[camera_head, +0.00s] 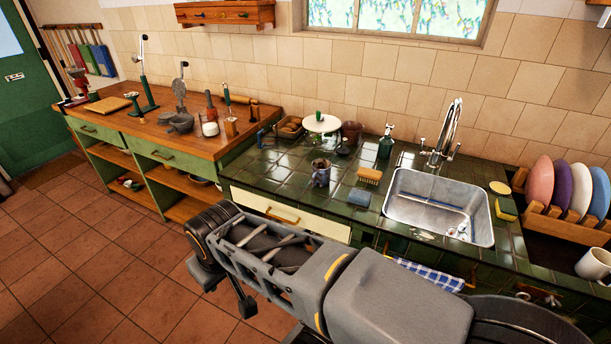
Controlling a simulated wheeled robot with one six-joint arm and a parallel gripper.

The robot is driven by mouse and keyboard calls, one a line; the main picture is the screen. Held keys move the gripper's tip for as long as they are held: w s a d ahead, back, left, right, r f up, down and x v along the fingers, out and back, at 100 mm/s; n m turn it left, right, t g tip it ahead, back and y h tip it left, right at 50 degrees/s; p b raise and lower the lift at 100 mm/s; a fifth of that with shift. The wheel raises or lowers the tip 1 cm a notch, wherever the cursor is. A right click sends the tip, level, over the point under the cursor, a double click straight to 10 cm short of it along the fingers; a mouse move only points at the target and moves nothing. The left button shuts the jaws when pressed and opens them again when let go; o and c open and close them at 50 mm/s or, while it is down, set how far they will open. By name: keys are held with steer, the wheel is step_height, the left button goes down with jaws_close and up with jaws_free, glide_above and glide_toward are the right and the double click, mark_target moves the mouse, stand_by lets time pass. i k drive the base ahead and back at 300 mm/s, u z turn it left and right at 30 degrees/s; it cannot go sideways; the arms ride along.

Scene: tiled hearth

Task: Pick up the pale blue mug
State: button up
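A small grey-blue mug-like vessel (321,172) stands upright on the dark green tiled counter, left of the sink; its exact colour is hard to tell. A white or very pale mug (594,264) stands at the right edge of the picture, below the plate rack. My grey arm reaches across the lower middle, in front of the counter. Dark parts at its left end (226,292) may be my gripper, away from both mugs. I cannot make out its fingers clearly, or whether they are open.
A green bottle (386,143) and a brown pot (351,131) stand behind. A wooden rack (566,223) holds several plates. The tiled floor at left is clear.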

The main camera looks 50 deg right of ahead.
mark_target(319, 176)
steer(key=i, duration=2.2)
steer(key=z, duration=3.35)
